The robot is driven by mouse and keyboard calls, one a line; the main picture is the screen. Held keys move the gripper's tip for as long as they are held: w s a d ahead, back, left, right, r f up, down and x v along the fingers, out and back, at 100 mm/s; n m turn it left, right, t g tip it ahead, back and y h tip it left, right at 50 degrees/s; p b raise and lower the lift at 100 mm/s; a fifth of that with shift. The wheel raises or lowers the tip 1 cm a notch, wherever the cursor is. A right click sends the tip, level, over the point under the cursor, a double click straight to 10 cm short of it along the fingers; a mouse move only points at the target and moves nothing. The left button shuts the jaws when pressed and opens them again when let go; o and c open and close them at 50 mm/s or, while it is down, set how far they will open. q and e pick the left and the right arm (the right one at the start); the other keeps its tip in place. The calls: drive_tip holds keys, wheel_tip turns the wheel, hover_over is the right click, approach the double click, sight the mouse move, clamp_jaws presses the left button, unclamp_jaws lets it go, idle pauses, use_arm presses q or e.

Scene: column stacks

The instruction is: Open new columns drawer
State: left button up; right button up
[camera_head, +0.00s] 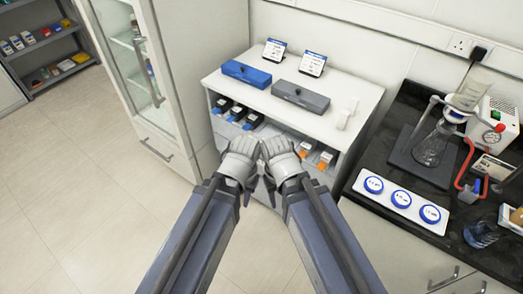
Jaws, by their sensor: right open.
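A white cabinet (345,95) stands ahead with an open front bay. A blue drawer-like box (246,74) and a grey one (300,97) sit on its top, both looking shut. Behind them stand two small signs, one (274,50) behind the blue box and one (313,63) behind the grey; their text is too small to read, so I cannot tell which marks new columns. My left gripper (247,191) and my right gripper (270,192) are close together before the cabinet, touching neither box. The right is open; the left's jaw gap is unclear.
The bay holds dark boxes with blue-and-white ends (237,112) at left and orange-ended ones (307,147) at right, partly hidden by my wrists. A glass-door cabinet (135,70) stands left. A dark bench (400,150) at right carries glassware and a white tray (398,206) with blue-topped items.

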use_arm(q)
drive_tip(key=w+d+f+h+b, duration=0.1)
drive_tip(key=w+f+b, duration=0.1)
drive_tip(key=f+b, duration=1.8)
drive_tip(key=w+d+f+b, duration=0.1)
drive_tip(key=f+b, duration=1.8)
drive_tip(key=f, duration=0.1)
drive_tip(key=w+d+n+t+h+b, duration=0.3)
drive_tip(key=w+d+h, duration=0.25)
drive_tip(key=w, duration=0.35)
drive_tip(key=n+t+h+b, duration=0.4)
drive_tip(key=n+t, duration=0.3)
drive_tip(key=n, duration=0.1)
approach(262, 160)
drive_tip(key=s+d+f, duration=0.4)
drive_tip(key=d+f, duration=0.2)
drive_tip(key=w+a+r+n+t, duration=0.3)
drive_tip(key=w+a+n, duration=0.1)
drive_tip(key=w, duration=0.1)
drive_tip(key=shift+b+x, duration=1.25)
drive_tip(key=shift+x, duration=2.6)
clamp_jaws()
